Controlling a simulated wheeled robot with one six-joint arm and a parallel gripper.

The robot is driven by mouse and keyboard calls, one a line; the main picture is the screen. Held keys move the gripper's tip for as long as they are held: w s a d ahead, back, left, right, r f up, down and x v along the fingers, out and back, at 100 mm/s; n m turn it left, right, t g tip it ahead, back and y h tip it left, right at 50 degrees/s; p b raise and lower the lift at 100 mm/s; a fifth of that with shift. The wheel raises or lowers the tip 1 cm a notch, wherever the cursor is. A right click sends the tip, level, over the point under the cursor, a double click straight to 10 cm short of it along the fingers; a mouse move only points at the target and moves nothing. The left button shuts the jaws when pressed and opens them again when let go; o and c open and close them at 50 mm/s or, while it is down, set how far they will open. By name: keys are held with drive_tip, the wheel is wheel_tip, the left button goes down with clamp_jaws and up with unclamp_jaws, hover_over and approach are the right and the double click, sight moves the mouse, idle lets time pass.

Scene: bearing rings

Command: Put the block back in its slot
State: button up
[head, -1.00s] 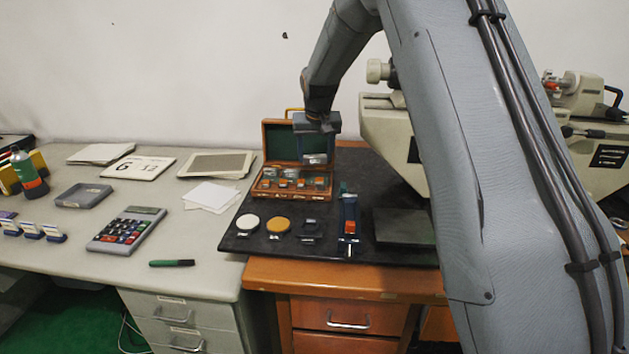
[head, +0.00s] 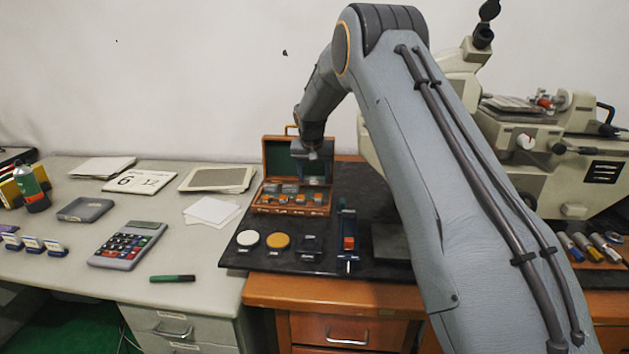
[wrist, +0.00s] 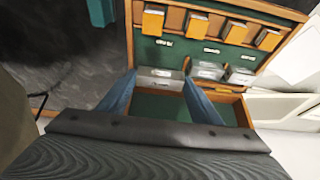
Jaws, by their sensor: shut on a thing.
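The open wooden case (head: 262,207) with green lining stands on the dark mat, its lid (head: 277,158) raised at the back. My gripper (head: 313,178) is low over the right part of the case. In the wrist view my gripper (wrist: 159,77) has its two blue fingers on either side of a silver-grey block (wrist: 160,80) and is shut on it. The block is at the case's row of silver blocks, left of two others (wrist: 208,70) (wrist: 240,76). I cannot tell whether it is fully seated. The fingers partly hide its sides.
Orange blocks (wrist: 197,24) fill another row of the case. On the mat are a white disc (head: 248,239), an amber disc (head: 278,241) and an upright blue gauge-like tool (head: 347,240). A beige machine (head: 540,150) stands right. A calculator (head: 128,244) lies left.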

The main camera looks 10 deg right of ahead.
sight(314, 184)
wheel_tip(314, 184, down, 2)
drive_tip(key=shift+f+p, duration=0.1)
drive_tip(key=shift+p, duration=0.2)
drive_tip(key=shift+f+b, duration=0.3)
drive_tip(key=shift+f, duration=0.1)
drive_tip(key=shift+f, duration=0.2)
drive_tip(key=o, duration=1.4)
